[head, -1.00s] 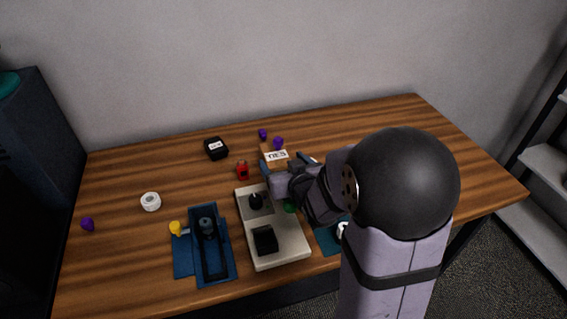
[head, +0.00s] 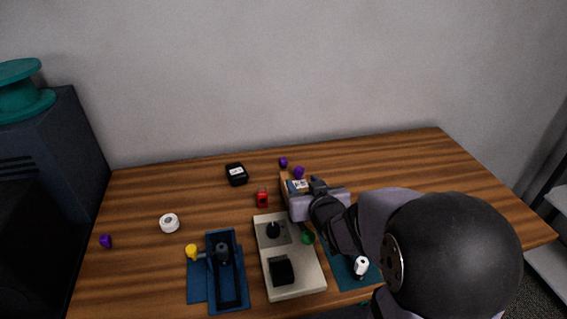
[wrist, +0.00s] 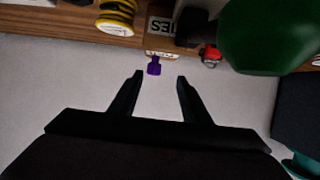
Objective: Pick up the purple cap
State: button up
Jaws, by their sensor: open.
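A purple cap (head: 299,172) is at the top of a small labelled box (head: 284,185) towards the back of the table. A second purple cap (head: 283,162) is just behind it, and a third purple cap (head: 105,241) lies far left. My gripper (wrist: 160,78) is open and empty. In the wrist view, which looks upside down, one purple cap (wrist: 154,66) shows just beyond the fingertips, between their lines and nearer the left finger, apart from both. In the head view my wrist is close in front of the box, and the fingertips are hard to make out.
A red item (head: 262,198) and a black labelled item (head: 236,174) stand left of the box. A beige control panel (head: 295,289), a blue fixture (head: 228,306) and a white roll (head: 169,223) are nearer. A yellow-black spool (wrist: 117,17) and a large green object (wrist: 265,35) show in the wrist view.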

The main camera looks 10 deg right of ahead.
aim_at(283, 160)
jog(key=w+r+g+p, duration=0.1)
jog(key=w, duration=0.2)
jog(key=w+d+r+p, duration=0.1)
jog(key=w, duration=0.2)
jog(key=w+r+m+g+h+p, duration=0.1)
jog(key=w+r, duration=0.1)
jog(key=w, duration=0.2)
jog(key=shift+d+g+p, duration=0.25)
jog(key=shift+g+p, duration=0.05)
jog(key=w+a+f+m+g+p, duration=0.1)
jog(key=w+a+g+p, duration=0.2)
jog(key=w+g+p, duration=0.35)
jog(key=shift+t, duration=0.95)
jog(key=x, duration=0.2)
jog(key=b+x, duration=0.1)
jog(key=x, duration=0.1)
jog(key=s+b+x, duration=0.1)
jog(key=shift+w+f, duration=0.15)
jog(key=shift+f, duration=0.55)
jog(key=shift+p+x, duration=0.45)
jog(key=shift+x, duration=0.55)
jog(key=shift+d+f, duration=0.1)
jog(key=shift+p+x, duration=1.35)
jog(key=shift+x, duration=1.1)
